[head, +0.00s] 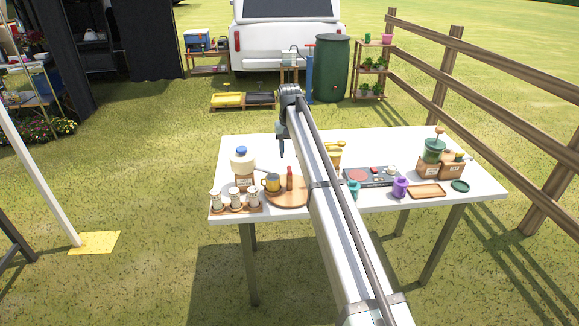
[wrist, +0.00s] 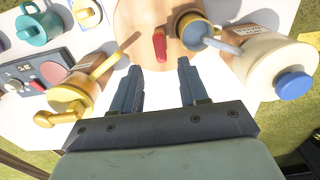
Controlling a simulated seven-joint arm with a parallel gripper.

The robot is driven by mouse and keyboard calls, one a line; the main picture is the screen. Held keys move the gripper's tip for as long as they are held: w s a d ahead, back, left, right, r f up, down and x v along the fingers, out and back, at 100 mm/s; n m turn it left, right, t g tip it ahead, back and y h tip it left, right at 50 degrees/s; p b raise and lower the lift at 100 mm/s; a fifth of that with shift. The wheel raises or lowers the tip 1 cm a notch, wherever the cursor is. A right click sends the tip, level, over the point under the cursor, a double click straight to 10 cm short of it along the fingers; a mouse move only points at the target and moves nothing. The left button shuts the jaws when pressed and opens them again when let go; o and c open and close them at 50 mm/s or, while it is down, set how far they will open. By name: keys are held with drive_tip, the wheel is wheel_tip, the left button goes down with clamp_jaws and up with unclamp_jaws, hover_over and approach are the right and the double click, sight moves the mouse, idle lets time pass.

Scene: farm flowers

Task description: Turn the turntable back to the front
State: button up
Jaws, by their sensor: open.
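The turntable (head: 293,199) is a round wooden disc near the front left of the white table. It shows at the top of the wrist view (wrist: 136,20), partly cut off. A red upright piece (head: 290,178) stands on it, also in the wrist view (wrist: 160,46). A yellow-brown mug with a blue-grey rim (head: 272,184) is at its left side, and at the right in the wrist view (wrist: 190,32). My gripper (head: 282,153) is open and empty above the table, behind the disc. In the wrist view its fingertips (wrist: 158,66) flank the red piece, near the disc's edge. Contact cannot be told.
A cream jug with a blue cap (head: 243,168) stands left of the turntable. Several small jars (head: 236,197) stand in front of it. A yellow can (wrist: 70,98) is close by on the other side.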

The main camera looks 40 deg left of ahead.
sight(289, 168)
wheel_tip(289, 168, down, 7)
drive_tip(key=shift+r, duration=0.15)
drive_tip(key=shift+c, duration=0.3)
clamp_jaws()
idle(0.3)
